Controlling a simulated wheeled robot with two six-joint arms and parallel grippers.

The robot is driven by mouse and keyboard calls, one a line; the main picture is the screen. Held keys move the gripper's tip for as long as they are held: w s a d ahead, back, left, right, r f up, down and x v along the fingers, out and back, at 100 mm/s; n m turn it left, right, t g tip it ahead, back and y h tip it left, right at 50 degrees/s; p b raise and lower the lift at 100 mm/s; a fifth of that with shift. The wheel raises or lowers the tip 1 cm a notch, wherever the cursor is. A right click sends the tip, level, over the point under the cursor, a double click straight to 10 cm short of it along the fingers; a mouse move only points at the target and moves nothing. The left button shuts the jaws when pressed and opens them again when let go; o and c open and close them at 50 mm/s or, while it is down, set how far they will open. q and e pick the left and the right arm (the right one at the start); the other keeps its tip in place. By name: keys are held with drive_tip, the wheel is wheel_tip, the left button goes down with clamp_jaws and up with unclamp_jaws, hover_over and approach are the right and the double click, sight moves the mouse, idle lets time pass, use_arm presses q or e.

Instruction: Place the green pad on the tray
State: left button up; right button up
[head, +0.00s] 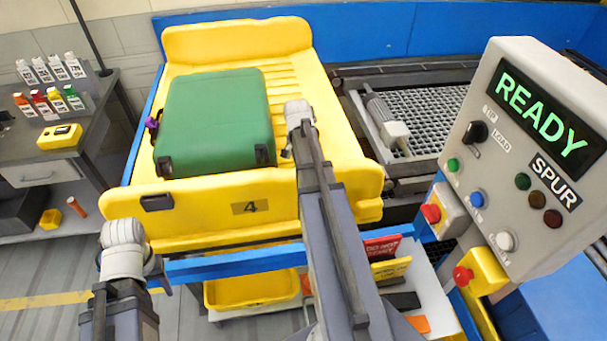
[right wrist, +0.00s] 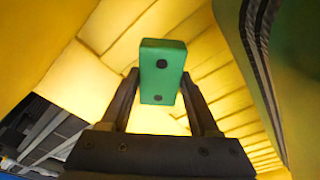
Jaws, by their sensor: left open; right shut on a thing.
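The green pad (right wrist: 162,72) is a small green block with two dark dots, seen in the right wrist view. My right gripper (right wrist: 163,92) is shut on it, with a finger on each side. The yellow tray (head: 290,50), marked 4, shows behind the pad in the wrist view (right wrist: 100,60); I cannot tell how far apart they are. In the head view the pad and right fingers are hidden behind my right arm, beside the green suitcase. My left gripper (head: 154,268) is open near the tray's front left corner, its fingers barely visible.
A large green suitcase (head: 215,115) lies on the tray, filling its left and middle. A ribbed strip of tray is bare to its right. A control panel (head: 540,140) reading READY stands at right. A yellow bin (head: 250,292) sits below the tray. Bottles stand on the left bench.

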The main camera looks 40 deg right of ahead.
drive_tip(key=shift+f+b, duration=1.95)
drive_tip(key=shift+r, duration=0.15)
drive_tip(key=o, duration=1.4)
drive_tip(key=shift+o, duration=0.2)
drive_tip(key=r+p, duration=0.4)
drive_tip(key=a+r+p, duration=0.1)
drive_tip(key=r+p, duration=0.7)
drive_tip(key=shift+s+a, duration=0.3)
drive_tip(key=shift+a, duration=0.05)
